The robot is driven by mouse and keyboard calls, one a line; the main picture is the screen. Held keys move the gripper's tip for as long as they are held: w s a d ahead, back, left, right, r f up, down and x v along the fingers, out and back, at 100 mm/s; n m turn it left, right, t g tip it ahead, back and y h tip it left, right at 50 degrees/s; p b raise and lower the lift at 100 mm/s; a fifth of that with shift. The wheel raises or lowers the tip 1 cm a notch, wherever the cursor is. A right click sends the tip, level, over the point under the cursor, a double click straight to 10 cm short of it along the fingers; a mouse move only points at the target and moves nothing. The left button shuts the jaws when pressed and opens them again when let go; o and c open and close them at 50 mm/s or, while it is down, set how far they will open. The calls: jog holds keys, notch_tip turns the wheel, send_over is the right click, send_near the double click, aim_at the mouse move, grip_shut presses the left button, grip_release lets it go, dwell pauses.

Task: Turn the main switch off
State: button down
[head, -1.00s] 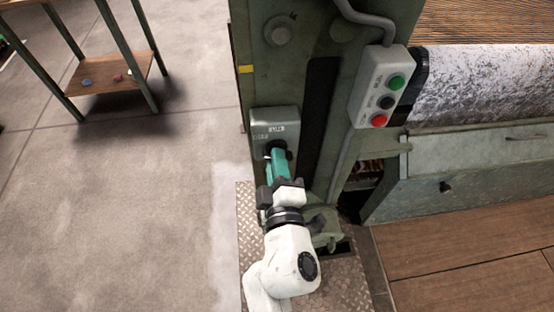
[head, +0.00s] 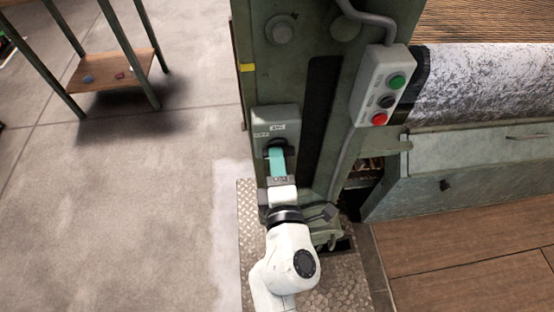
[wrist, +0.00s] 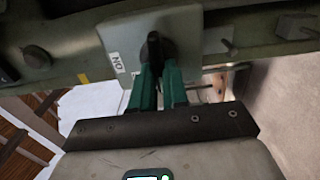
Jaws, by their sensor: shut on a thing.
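The main switch is a grey-green box (head: 284,115) on the front of the machine's green post, with small white labels. In the wrist view the switch box (wrist: 187,35) has an "ON" label to the left of its dark knob (wrist: 154,45). My gripper (head: 276,153) has teal fingers and reaches the switch from below. In the wrist view, my gripper (wrist: 156,68) is shut on the knob, with a finger on each side. The fingers hide much of the knob in the head view, and I cannot tell its exact setting.
A control box (head: 383,88) with green, black and red buttons is to the right of the switch. A patterned roller (head: 480,85) lies further right. A wooden shelf table (head: 115,72) stands at upper left. The concrete floor (head: 110,210) on the left is clear.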

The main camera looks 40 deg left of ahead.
jog(key=shift+s+f, duration=0.1)
jog(key=c, duration=1.1)
grip_release()
jog(key=shift+c, duration=0.2)
jog(key=p+v, duration=0.1)
jog(key=v, duration=0.9)
jog(key=shift+s+d, duration=0.2)
jog(key=shift+d, duration=0.1)
